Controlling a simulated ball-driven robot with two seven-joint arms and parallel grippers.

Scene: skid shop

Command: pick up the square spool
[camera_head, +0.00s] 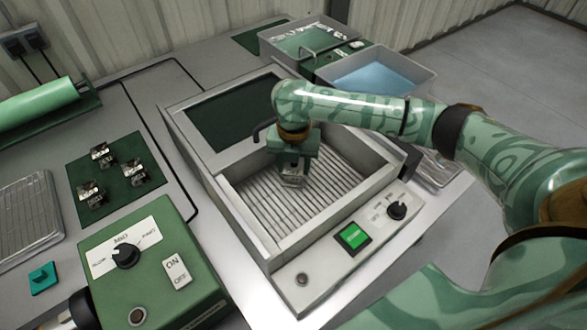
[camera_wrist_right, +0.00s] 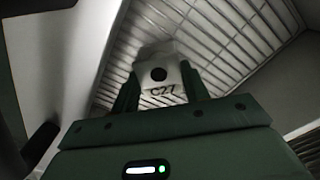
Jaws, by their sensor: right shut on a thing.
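My right gripper (camera_head: 292,172) reaches down into an open-topped grey machine basin with a ribbed floor. It is shut on a small pale metal block, which looks like the square spool (camera_head: 293,181). In the right wrist view the spool (camera_wrist_right: 160,75) sits between the two green fingers (camera_wrist_right: 160,92). My left gripper is not in view.
The basin's rim (camera_head: 235,215) surrounds the gripper closely, with a raised dark lid panel (camera_head: 235,112) behind. Three small metal blocks stand on a green mat (camera_head: 118,190) at left. A green control box (camera_head: 150,262) is in front. Grey bins (camera_head: 395,65) stand at the back.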

